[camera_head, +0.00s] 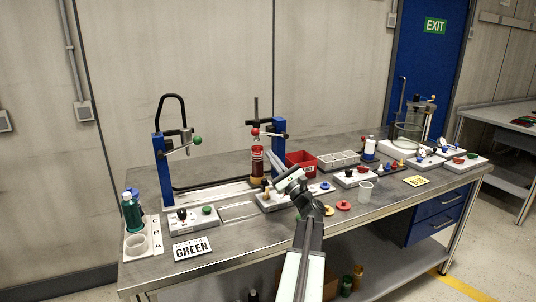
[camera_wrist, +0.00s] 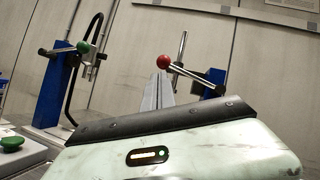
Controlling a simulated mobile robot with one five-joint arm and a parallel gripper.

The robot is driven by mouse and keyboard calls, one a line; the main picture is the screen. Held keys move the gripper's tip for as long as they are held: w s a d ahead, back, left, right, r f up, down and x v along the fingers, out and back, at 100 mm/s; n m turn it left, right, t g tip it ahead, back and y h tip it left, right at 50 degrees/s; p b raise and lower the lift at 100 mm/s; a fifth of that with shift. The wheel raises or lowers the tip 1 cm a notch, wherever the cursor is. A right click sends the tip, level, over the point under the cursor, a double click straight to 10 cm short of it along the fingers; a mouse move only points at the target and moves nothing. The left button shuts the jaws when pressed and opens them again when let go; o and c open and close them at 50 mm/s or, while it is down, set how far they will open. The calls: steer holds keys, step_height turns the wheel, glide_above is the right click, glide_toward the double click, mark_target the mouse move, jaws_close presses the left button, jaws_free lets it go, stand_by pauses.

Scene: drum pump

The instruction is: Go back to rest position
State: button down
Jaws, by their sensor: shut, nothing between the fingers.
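My gripper (camera_wrist: 158,78) is shut and empty in the wrist view, its two grey fingers together and pointing up. In the head view my arm reaches over the front middle of the bench (camera_head: 237,236), with its end in front of the right pump stand (camera_head: 279,135). The red-knobbed lever (camera_wrist: 163,62) of that stand shows just behind my fingertips in the wrist view; I cannot tell the exact gap. A red bottle (camera_head: 257,158) stands under that lever in the head view. My wrist housing hides the lower part of the wrist view.
The left pump stand (camera_head: 158,155) has a green-knobbed lever (camera_head: 197,140). A green bottle (camera_head: 132,213) stands at the bench's left end. A red bin (camera_head: 300,160), a white cup (camera_head: 365,191) and red and yellow rings are near my arm.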

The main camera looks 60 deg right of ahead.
steer(key=b+v, duration=0.2)
steer(key=v, duration=0.4)
steer(key=shift+a+f, duration=0.2)
steer(key=shift+a, duration=0.05)
steer(key=shift+w, duration=0.1)
